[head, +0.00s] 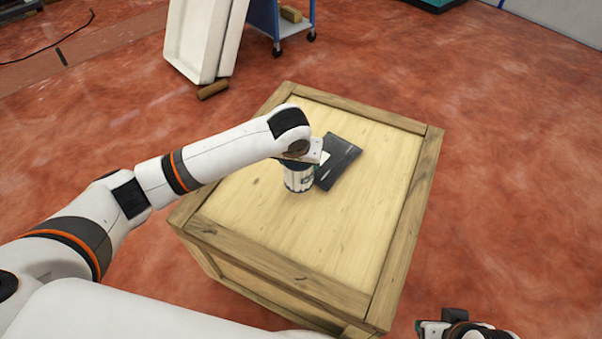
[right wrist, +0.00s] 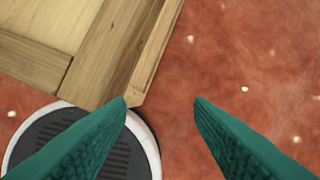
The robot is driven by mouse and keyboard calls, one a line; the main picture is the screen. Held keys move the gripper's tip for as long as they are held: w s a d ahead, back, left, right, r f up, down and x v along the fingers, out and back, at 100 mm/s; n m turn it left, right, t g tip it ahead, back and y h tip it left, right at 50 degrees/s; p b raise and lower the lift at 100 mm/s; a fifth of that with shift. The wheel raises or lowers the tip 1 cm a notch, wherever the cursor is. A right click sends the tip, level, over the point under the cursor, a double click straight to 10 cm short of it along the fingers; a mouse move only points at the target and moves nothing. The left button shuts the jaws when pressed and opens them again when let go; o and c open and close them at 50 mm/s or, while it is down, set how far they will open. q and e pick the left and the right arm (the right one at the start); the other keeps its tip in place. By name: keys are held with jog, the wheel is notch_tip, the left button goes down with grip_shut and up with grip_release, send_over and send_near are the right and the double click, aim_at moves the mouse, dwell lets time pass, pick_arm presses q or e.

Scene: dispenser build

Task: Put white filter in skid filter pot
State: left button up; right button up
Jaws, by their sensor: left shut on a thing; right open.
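A white and silver cylinder with a dark marking, which I take for the white filter (head: 298,182), is upright at the middle of a wooden crate top. My left gripper (head: 300,164) is right above it and shut on its top; the fingers are mostly hidden by the wrist. I cannot tell whether the cylinder touches the crate. A flat black piece (head: 339,163) lies just right of it, partly hidden by the gripper. I cannot make out a skid filter pot. My right gripper is at the lower right, its teal fingers (right wrist: 160,101) open and empty.
The wooden crate (head: 407,245) has a raised frame edge, and its right and front top areas are clear. Beyond it stand white panels (head: 197,40) and a blue cart (head: 283,22). A small wooden block (head: 213,89) lies on the red floor.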

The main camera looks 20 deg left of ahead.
pick_arm(q)
notch_tip(320, 180, down, 4)
jog(key=shift+f+b, duration=0.1)
jog(key=shift+b, duration=0.65)
pick_arm(e)
jog(key=w+a+r+t+y, duration=0.1)
jog(key=w+a+t, duration=0.1)
jog(key=w+t, duration=0.2)
jog(key=shift+w+r, duration=0.4)
jog(key=shift+w, duration=0.6)
pick_arm(q)
jog(key=shift+f, duration=0.1)
jog(key=o, duration=1)
pick_arm(e)
jog(key=shift+s+f, duration=0.1)
jog(key=shift+s, duration=0.1)
pick_arm(q)
jog(key=shift+o, duration=0.2)
